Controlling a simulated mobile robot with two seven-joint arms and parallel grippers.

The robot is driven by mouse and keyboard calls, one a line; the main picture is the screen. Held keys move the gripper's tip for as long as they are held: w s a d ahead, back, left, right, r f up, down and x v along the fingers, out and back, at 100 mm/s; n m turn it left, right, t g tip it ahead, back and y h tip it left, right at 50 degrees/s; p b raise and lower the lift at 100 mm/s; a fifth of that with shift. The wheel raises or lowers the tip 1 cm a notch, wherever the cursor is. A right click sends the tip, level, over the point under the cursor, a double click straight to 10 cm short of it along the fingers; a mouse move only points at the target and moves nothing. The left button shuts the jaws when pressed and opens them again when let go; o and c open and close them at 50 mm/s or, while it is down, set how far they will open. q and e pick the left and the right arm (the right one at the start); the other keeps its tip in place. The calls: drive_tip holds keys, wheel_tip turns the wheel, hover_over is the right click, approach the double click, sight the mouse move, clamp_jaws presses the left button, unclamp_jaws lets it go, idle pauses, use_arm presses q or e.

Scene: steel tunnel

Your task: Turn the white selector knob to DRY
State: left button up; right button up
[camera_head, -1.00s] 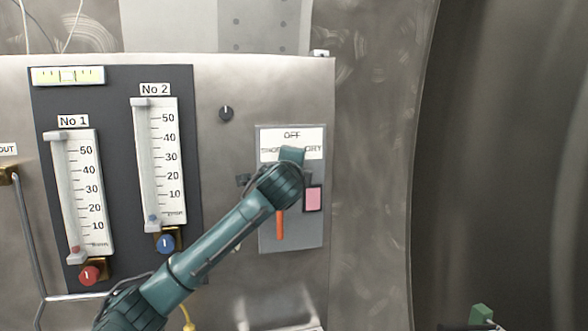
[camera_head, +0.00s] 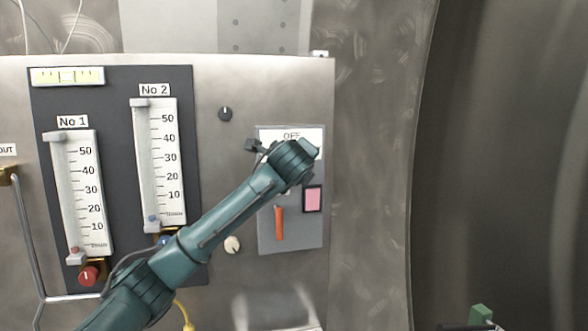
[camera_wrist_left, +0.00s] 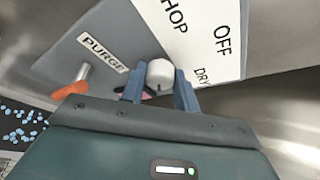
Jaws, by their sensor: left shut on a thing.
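The white selector knob (camera_wrist_left: 160,75) shows in the left wrist view between my left gripper's two fingers (camera_wrist_left: 159,92). The gripper is shut on it. A small dark mark shows on the knob's near side; I cannot tell which position it points at. The white label plate (camera_wrist_left: 212,42) beside it reads OFF, DRY and a partly cut-off word ending in HOP. In the head view my left wrist covers the knob and much of the label on the grey switch panel (camera_head: 308,230); only OFF is partly readable. My right gripper is not seen.
An orange lever (camera_head: 279,222) and a pink square button (camera_head: 313,199) sit on the same panel, close below my wrist. A black knob (camera_head: 225,113) and a cream knob (camera_head: 232,245) are to the left. Two flow gauges stand further left.

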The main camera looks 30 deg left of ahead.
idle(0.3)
use_arm(q)
drive_tip(key=o, duration=1)
drive_tip(key=shift+c, duration=0.2)
drive_tip(key=b+v, duration=0.2)
drive_tip(key=v, duration=1.1)
drive_tip(key=shift+b, duration=0.4)
drive_tip(key=shift+s, duration=0.1)
